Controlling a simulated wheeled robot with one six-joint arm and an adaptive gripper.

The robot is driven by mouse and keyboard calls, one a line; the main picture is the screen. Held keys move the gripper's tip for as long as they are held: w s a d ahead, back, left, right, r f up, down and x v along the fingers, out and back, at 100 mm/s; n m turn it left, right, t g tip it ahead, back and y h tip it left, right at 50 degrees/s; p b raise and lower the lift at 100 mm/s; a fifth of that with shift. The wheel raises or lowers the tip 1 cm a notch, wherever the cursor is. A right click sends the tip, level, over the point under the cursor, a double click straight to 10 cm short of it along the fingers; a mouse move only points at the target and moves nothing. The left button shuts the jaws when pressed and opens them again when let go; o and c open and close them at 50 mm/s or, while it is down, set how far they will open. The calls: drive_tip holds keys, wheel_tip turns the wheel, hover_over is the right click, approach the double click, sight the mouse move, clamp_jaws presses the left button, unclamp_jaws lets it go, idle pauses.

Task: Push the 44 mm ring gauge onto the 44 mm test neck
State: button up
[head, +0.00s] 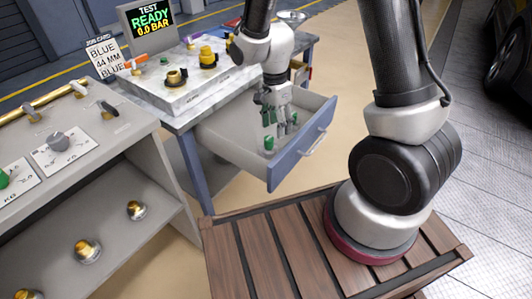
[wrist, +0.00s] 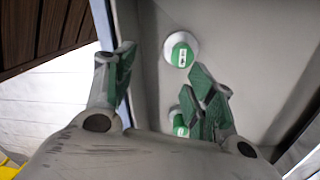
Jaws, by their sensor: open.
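My gripper (head: 280,122) is open and empty, pointing down into the open drawer (head: 231,147). Two pale round pieces with green tops lie in the drawer in the wrist view: one (wrist: 181,51) beyond the fingertips, the other (wrist: 179,122) between the fingers, partly hidden by the right finger. In the head view one green piece (head: 269,143) shows just below the fingers. I cannot tell whether either is the 44 mm ring gauge. Brass necks stand on the grey test block: a dark-based one (head: 175,77) and a yellow one (head: 208,58). Their sizes are unreadable.
A job card (head: 104,57) reads BLUE, 44 MM, BLUE. A display (head: 150,25) reads TEST READY 0.0 BAR. The blue drawer front (head: 302,145) and its walls surround the gripper. A grey bench (head: 85,150) with brass fittings stands at left.

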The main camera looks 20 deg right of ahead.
sight(269, 138)
drive_tip(key=w+m, duration=0.1)
drive_tip(key=m, duration=0.1)
drive_tip(key=w+a+m, duration=0.1)
drive_tip(key=m, duration=0.1)
drive_tip(key=shift+r+t, duration=0.15)
drive_tip(key=shift+t, duration=0.25)
drive_tip(key=shift+w+m, duration=0.1)
drive_tip(key=shift+m, duration=0.4)
drive_tip(key=shift+a+f, duration=0.1)
drive_tip(key=shift+f, duration=0.1)
drive_tip(key=shift+m, duration=0.3)
drive_tip(key=f, duration=0.7)
drive_tip(key=shift+a+f, duration=0.2)
drive_tip(key=shift+c, duration=0.3)
drive_tip(key=c, duration=1.1)
drive_tip(key=shift+r, duration=0.1)
